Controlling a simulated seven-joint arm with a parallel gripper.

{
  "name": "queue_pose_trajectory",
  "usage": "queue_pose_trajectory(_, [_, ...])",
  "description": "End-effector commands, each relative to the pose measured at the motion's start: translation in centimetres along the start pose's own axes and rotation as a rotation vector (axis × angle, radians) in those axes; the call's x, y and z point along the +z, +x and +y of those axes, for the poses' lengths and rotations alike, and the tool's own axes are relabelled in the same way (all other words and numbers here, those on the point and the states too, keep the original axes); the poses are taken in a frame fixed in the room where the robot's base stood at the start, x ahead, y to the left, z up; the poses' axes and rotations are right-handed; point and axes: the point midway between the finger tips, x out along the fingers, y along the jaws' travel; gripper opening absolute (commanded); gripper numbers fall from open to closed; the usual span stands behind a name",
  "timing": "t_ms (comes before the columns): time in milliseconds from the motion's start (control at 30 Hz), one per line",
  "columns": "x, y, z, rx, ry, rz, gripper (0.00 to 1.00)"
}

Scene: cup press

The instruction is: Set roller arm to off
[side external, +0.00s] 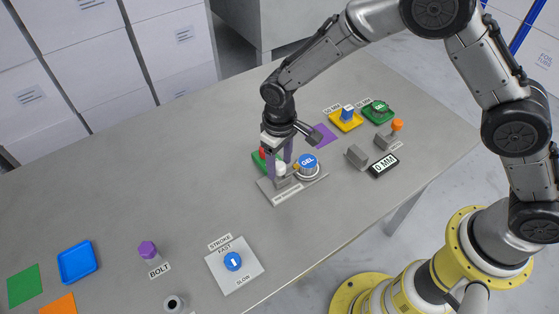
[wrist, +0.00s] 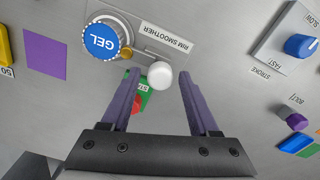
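The rim smoother is a grey plate (side external: 309,184) labelled RIM SMOOTHER, also in the wrist view (wrist: 183,58). A white ball knob (side external: 281,169) stands on it and shows in the wrist view (wrist: 160,75). It looks like the roller arm's handle, but no on or off mark is readable. A blue-lidded GEL cup (side external: 308,162) sits beside it, also in the wrist view (wrist: 101,40). My gripper (side external: 279,162) is over the plate with its purple fingers apart. In the wrist view (wrist: 160,76) they stand either side of the knob, with gaps showing.
A green and red item (wrist: 138,102) is partly hidden behind my left finger. A purple square (side external: 325,136), yellow tray (side external: 345,121) and green tray (side external: 377,113) lie beyond. The 0 MM display (side external: 384,165) is right.

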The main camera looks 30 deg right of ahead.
Motion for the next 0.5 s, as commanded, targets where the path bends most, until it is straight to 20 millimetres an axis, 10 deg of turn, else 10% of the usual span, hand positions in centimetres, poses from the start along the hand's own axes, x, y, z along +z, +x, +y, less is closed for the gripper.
queue_pose_trajectory(300, [-0.01, -0.03, 0.0, 0.0, 0.0, 0.0, 0.01])
queue_pose_trajectory(500, [-0.01, -0.04, 0.01, 0.0, 0.0, 0.0, 0.0])
